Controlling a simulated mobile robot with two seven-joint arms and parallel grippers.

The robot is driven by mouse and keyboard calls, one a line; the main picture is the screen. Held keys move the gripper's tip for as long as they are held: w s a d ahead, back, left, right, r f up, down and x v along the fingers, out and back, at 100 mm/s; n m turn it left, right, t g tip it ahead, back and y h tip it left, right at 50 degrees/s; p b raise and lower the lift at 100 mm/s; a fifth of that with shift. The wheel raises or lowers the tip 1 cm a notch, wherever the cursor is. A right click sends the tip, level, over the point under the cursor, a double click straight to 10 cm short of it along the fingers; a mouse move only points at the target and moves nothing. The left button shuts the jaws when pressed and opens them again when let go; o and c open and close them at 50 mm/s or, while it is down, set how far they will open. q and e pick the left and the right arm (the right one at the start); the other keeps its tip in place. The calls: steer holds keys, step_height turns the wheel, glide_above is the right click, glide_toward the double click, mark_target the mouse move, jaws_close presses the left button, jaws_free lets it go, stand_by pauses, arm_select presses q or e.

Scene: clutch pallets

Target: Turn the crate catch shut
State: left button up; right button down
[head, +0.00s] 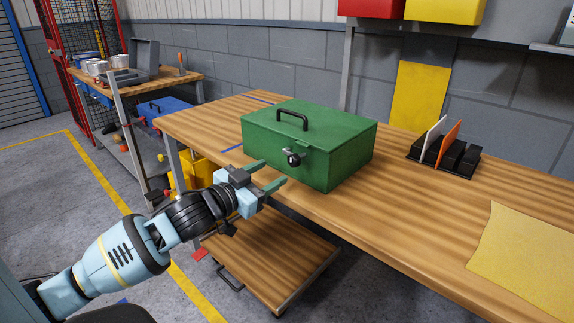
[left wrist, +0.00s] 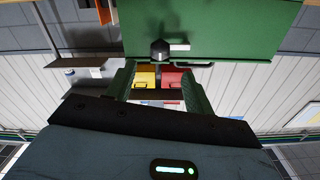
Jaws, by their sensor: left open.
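The green crate (head: 328,150) sits closed on the wooden workbench, with a black handle (head: 291,118) on its lid. The crate catch (head: 293,157) is a dark knob with a light lever on the crate's front face. In the left wrist view the catch (left wrist: 160,50) shows in front of the green crate (left wrist: 215,22), its light lever pointing to the right. My left gripper (head: 268,174) is open and empty, its green fingers apart and pointing toward the catch. In the left wrist view the fingertips (left wrist: 158,75) lie either side of the catch, short of it. My right gripper is not in view.
The workbench (head: 410,210) is clear around the crate's front. A black rack (head: 448,155) with upright plates stands to the right, and a yellow sheet (head: 525,250) lies at the near right. A lower wooden shelf (head: 270,262) is beneath. Another bench (head: 150,82) stands at back left.

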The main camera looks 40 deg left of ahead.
mark_target(291, 161)
arm_select(q)
steer(key=shift+w+d, duration=0.15)
steer(key=shift+w, duration=1.6)
steer(key=shift+w+d, duration=0.15)
steer(key=shift+w, duration=1.55)
steer(key=c, duration=1)
